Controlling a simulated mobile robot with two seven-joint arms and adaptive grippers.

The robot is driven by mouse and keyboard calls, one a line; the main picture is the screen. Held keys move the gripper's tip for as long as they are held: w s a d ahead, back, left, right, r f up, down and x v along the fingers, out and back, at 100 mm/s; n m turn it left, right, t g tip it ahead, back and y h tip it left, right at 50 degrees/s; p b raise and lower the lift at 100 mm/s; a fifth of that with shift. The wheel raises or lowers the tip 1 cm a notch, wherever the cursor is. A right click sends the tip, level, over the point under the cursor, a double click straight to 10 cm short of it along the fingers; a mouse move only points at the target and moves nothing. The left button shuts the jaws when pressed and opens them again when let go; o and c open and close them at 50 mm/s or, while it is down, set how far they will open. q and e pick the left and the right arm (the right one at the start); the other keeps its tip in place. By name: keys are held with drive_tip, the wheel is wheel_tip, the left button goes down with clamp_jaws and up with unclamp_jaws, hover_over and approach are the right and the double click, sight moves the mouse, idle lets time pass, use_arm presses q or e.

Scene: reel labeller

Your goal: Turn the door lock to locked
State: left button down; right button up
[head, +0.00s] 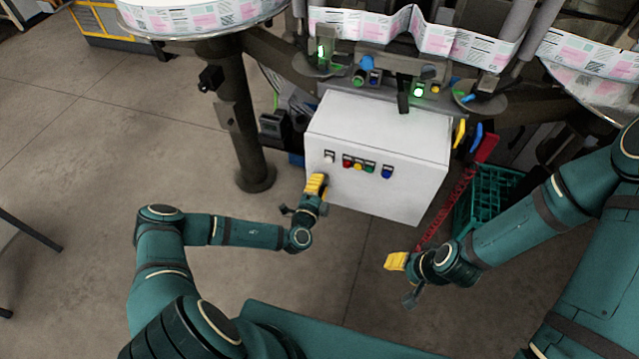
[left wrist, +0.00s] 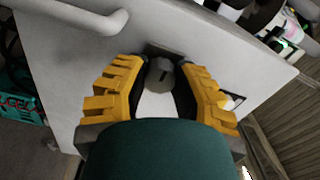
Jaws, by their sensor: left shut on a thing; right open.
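The white cabinet (head: 372,130) stands ahead of me with a row of buttons on its front. My left gripper (head: 316,185) is at the lower left part of that front. In the left wrist view, the door lock (left wrist: 161,74) is a dark grey round knob with a short dark line on its face. The yellow-padded fingers of my left gripper (left wrist: 162,84) are shut on it, one on each side. In the head view the lock is hidden by this gripper. My right gripper (head: 396,262) is open and empty, in front of and below the cabinet.
A grey bar handle (left wrist: 85,14) is on the panel near the lock. A round-footed post (head: 240,130) stands to the left. The floor in front is clear.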

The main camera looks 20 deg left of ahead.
use_arm(q)
drive_tip(key=shift+a, duration=0.15)
drive_tip(key=c, duration=0.7)
unclamp_jaws()
drive_tip(key=s, duration=1.2)
drive_tip(key=shift+a, duration=0.15)
